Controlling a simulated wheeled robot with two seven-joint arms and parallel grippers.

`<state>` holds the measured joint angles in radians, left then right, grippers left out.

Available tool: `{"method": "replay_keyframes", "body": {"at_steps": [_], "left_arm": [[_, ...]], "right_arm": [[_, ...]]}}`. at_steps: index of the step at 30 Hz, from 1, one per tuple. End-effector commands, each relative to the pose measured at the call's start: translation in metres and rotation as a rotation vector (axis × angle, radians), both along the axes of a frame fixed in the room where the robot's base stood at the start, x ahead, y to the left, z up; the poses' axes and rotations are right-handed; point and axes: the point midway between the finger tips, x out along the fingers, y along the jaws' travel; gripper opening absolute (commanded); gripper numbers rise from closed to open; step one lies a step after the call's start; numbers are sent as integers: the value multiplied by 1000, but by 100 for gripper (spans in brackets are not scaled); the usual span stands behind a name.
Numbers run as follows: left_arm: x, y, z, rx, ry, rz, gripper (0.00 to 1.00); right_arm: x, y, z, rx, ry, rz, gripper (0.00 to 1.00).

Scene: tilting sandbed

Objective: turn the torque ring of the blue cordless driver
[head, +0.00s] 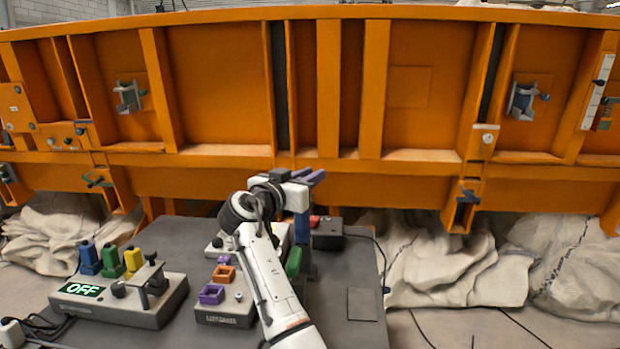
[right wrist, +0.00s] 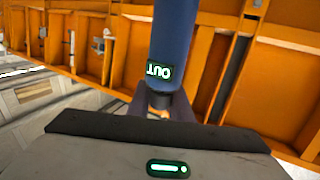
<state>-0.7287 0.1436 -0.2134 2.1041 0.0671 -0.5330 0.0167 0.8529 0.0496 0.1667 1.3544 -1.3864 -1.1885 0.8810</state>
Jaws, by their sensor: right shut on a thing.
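The blue cordless driver (head: 303,229) shows in the head view as an upright blue shaft below my right gripper (head: 308,177), above the grey table. In the right wrist view its blue body (right wrist: 172,42) carries a lit label that reads OUT, upside down. A dark collar (right wrist: 160,99) at the end of the blue body sits between the fingers of my right gripper (right wrist: 165,108). The gripper is shut on the driver there. Whether this collar is the torque ring I cannot tell. My left gripper is not in view.
On the grey table (head: 362,333) stand a console (head: 150,308) reading OFF with blue, green and yellow blocks, a box (head: 225,315) with purple and orange shapes, and a black box (head: 328,240). An orange sandbed frame (head: 220,165) stands behind. The table's right front is mostly clear.

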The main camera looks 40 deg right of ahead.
Motion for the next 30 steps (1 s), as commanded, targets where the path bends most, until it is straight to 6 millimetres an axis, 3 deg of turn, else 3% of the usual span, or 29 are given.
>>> {"method": "replay_keyframes", "body": {"at_steps": [1, 4, 14, 30], "left_arm": [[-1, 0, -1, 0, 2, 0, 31], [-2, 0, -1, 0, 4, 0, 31], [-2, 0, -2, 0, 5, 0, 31], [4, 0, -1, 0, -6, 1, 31]], "right_arm": [[0, 0, 3, -4, -4, 0, 24], [0, 0, 2, -3, -3, 1, 38], [-1, 3, 1, -2, -1, 2, 38], [-24, 89, 0, -1, -1, 2, 38]]}}
